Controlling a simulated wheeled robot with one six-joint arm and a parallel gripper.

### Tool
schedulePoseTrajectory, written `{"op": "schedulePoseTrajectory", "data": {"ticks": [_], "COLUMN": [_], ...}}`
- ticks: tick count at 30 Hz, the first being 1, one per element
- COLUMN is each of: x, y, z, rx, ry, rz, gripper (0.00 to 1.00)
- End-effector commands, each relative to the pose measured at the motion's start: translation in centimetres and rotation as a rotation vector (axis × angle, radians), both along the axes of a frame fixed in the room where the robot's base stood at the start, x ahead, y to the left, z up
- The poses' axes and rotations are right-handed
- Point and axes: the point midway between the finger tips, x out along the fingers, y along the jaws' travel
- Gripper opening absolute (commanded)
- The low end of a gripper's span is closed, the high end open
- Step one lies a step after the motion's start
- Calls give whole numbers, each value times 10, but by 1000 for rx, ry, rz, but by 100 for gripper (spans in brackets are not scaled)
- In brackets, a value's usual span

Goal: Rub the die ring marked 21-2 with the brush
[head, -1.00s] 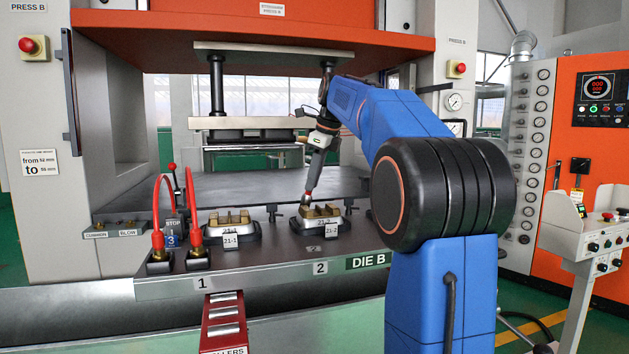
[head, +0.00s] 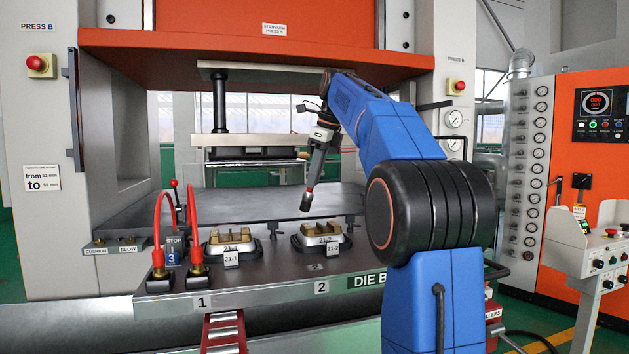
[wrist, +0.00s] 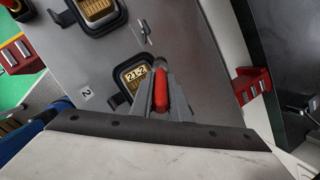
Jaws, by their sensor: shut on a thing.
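The die ring marked 21-2 (head: 321,231) is a brass-coloured ring in a grey holder at position 2 on the press bed. It also shows in the wrist view (wrist: 134,75), left of the fingers and partly hidden by them. My gripper (head: 311,181) is shut on the brush, whose red handle (wrist: 161,92) shows between the fingers in the wrist view. The brush's tip (head: 307,205) points down in the head view, above and a little left of the ring, seemingly apart from it. The bristles are hidden in the wrist view.
A second die ring marked 21-1 (head: 231,237) sits at position 1, left of 21-2. Two red hoses (head: 158,225) arch up at the bed's left front. A clamp handle (head: 272,230) stands between the rings. The press ram hangs over the bed.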

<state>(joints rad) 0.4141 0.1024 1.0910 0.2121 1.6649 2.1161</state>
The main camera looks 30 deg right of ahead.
Motion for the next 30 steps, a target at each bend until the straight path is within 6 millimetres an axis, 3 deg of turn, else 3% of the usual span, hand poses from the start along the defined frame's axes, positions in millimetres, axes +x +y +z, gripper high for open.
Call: {"op": "schedulePoseTrajectory", "data": {"ticks": [5,18,30], "x": [0,0,0], "y": [0,0,0], "z": [1,29,30], "rx": [0,0,0], "ry": [0,0,0], "rz": [0,0,0], "gripper": [0,0,0]}}
